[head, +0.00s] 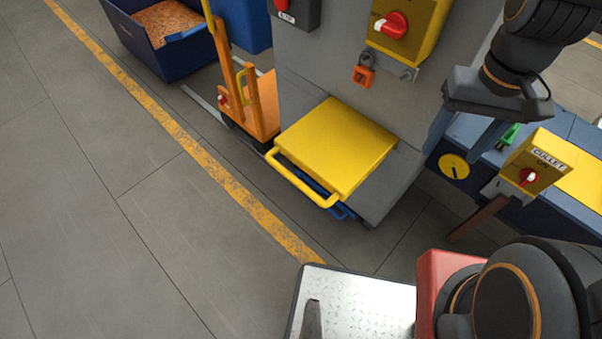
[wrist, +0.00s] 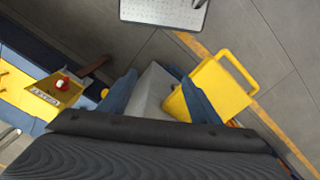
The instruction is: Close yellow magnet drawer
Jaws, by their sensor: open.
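The yellow magnet drawer (head: 335,148) sticks out from the lower front of a grey cabinet in the head view. Its yellow bar handle (head: 300,182) runs along its outer edge, above some blue parts low down. The drawer also shows right of the fingers in the wrist view (wrist: 222,88), with its handle (wrist: 240,66) on the far side. My gripper (head: 464,138) is open and empty, with blue fingers pointing down. It is to the right of the drawer, apart from it. In the wrist view, the fingers (wrist: 155,88) frame part of the grey cabinet.
An orange trolley (head: 258,108) stands left of the drawer, near a blue bin (head: 165,35) of amber bits. A yellow switch box with a red knob (head: 392,25) and an orange padlock (head: 364,70) are above. A CULLET box (head: 540,165) is right. Floor at left is clear.

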